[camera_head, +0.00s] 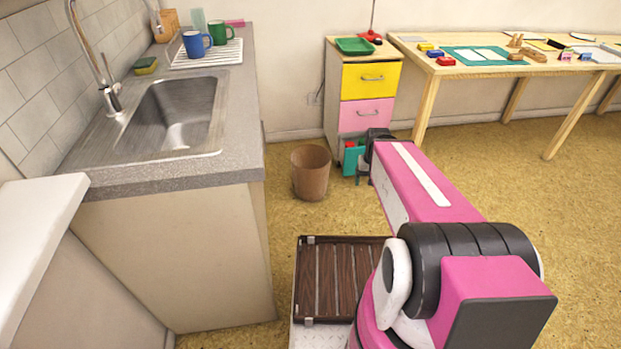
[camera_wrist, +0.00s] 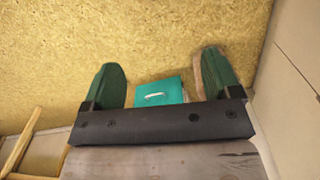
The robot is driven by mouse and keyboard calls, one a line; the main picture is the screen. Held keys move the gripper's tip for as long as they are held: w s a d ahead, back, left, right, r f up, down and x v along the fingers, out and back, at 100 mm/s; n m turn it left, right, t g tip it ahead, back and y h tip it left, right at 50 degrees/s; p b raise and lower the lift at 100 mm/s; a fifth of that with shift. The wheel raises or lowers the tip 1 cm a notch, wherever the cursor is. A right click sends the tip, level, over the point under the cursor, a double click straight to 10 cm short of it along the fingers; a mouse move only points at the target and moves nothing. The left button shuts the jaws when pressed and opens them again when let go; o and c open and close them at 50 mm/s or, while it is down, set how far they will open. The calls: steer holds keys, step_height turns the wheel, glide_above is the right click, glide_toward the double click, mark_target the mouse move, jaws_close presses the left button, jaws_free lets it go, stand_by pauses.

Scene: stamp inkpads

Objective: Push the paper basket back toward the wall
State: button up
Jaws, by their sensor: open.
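The brown, round, open-topped paper basket (camera_head: 311,175) stands upright on the floor in the head view, between the sink counter and the drawer unit, a little in front of the wall. My gripper (camera_head: 361,172) is low in front of the drawer unit, to the right of the basket and apart from it. In the wrist view my gripper's two green fingers (camera_wrist: 162,66) are spread wide. A teal object with a pale handle (camera_wrist: 160,92) shows between them, and I cannot tell how far below it lies. I cannot make out the basket in the wrist view.
A drawer unit (camera_head: 367,82) with yellow and pink fronts stands against the wall. The sink counter (camera_head: 240,110) bounds the left side. A wooden desk (camera_head: 470,70) stands at right. Speckled floor (camera_head: 235,215) is bare around the basket's front.

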steer(key=shift+w+f, duration=0.1)
steer(key=shift+w, duration=0.2)
steer(key=c, duration=0.8)
steer(key=w+a+f+n, duration=0.2)
steer(key=w+f+n, duration=0.1)
steer(key=w, duration=0.3)
steer(key=w+a+f+n+y, duration=0.1)
steer(key=w+a+f+n, duration=0.2)
steer(key=w, duration=0.4)
steer(key=w+a+f+n+y, duration=0.1)
steer(key=w+a+f+n, duration=0.1)
steer(key=w, duration=0.4)
steer(key=shift+w+a+f+n, duration=0.15)
steer(key=shift+f+n, duration=0.15)
steer(key=shift+f, duration=0.25)
steer(key=shift+w+f+n, duration=0.15)
steer(key=shift+f+n, duration=0.15)
steer(key=shift+f, duration=0.2)
steer(key=shift+c, duration=0.5)
steer(key=n+y, duration=0.3)
steer(key=n, duration=0.7)
glide_above(311, 177)
steer(key=d, duration=0.4)
step_height(311, 177, down, 12)
steer(key=shift+s+f, duration=0.1)
steer(key=shift+f, duration=0.05)
steer(key=x, duration=1)
steer(key=shift+d+f, duration=0.1)
steer(key=shift+f, duration=0.2)
jaws_close()
